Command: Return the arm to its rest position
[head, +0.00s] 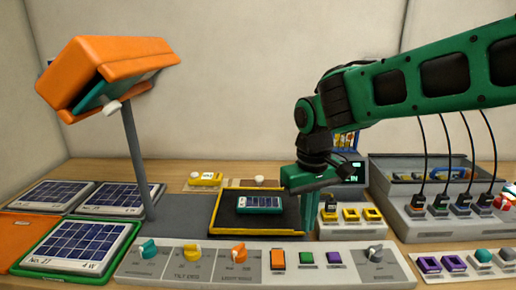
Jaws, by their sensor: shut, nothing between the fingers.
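My green arm reaches in from the upper right and bends down at its dark wrist. My gripper (308,228) points downward with its fingers shut and nothing visible between them. It is at the right side of a black tray with a yellow rim (262,233). A small teal and white device with a dark cell panel (259,204) lies in the tray, to the left of the gripper and apart from it. I cannot tell whether the fingertips touch the tray.
A control panel (205,268) with knobs and buttons runs along the front. An orange lamp (110,72) on a grey post stands left, near several solar panels (78,244). A grey box with cables (440,226) stands right. The space above the tray's left side is clear.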

